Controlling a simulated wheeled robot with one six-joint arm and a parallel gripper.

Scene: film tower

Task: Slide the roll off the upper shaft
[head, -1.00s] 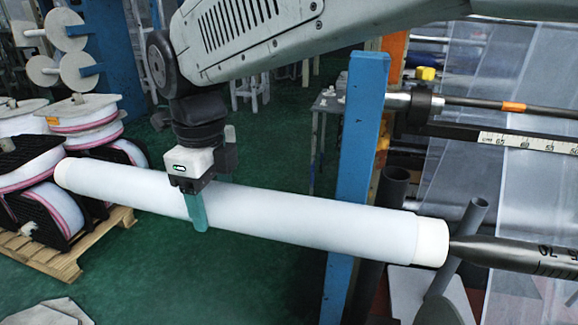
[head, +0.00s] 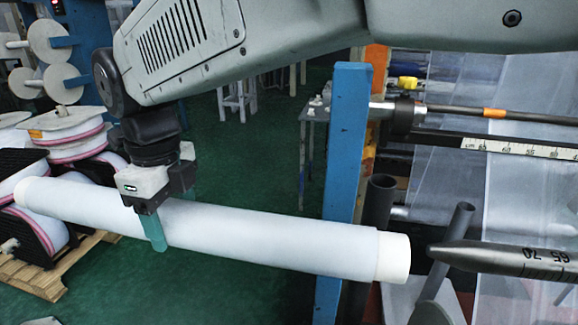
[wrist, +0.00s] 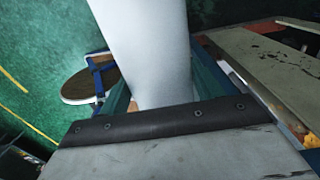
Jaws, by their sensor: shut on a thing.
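The white film roll (head: 270,236) hangs in the air in the head view, long and nearly level, its right end a little lower. My gripper (head: 155,240) is shut around the roll left of its middle, with a teal finger showing on the near side. The roll also shows between the teal fingers in the wrist view (wrist: 150,50). The roll's pale core end (head: 394,258) is apart from the pointed tip of the dark grey shaft (head: 500,258), with a small gap between them.
A blue post (head: 345,150) stands behind the roll's right part. Wrapped reels (head: 70,125) on a wooden pallet (head: 75,260) are behind the roll's left end. Green floor is open beneath the roll.

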